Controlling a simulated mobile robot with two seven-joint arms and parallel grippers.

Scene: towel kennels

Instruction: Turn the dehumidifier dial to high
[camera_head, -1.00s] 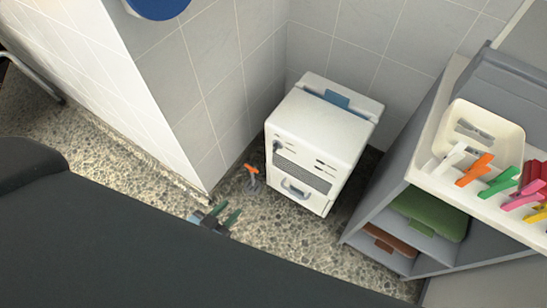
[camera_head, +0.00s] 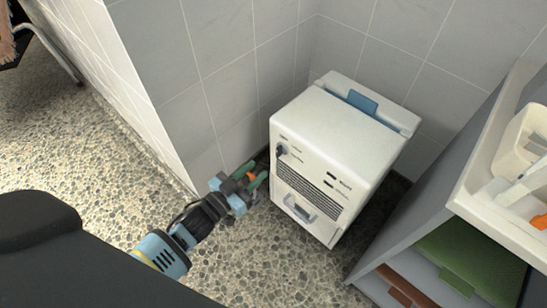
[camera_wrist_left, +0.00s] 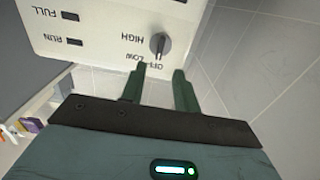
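The dehumidifier (camera_head: 335,133) is a white box on the pebbled floor in the corner. Its dark dial (camera_head: 281,150) is at the upper left of its front face. In the left wrist view the dial (camera_wrist_left: 159,44) shows close up, upside down, with OFF, LOW and HIGH printed around it. My left gripper (camera_head: 252,178) is in front of the dehumidifier, left of and below the dial. In the left wrist view its two green fingers (camera_wrist_left: 161,75) are apart, with the dial just beyond the tips and nothing between them. My right gripper is not in view.
A grey shelf unit (camera_head: 440,200) with a bin (camera_head: 522,150) on top and green and brown items inside stands at the right. A tiled wall (camera_head: 225,85) is close on the left.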

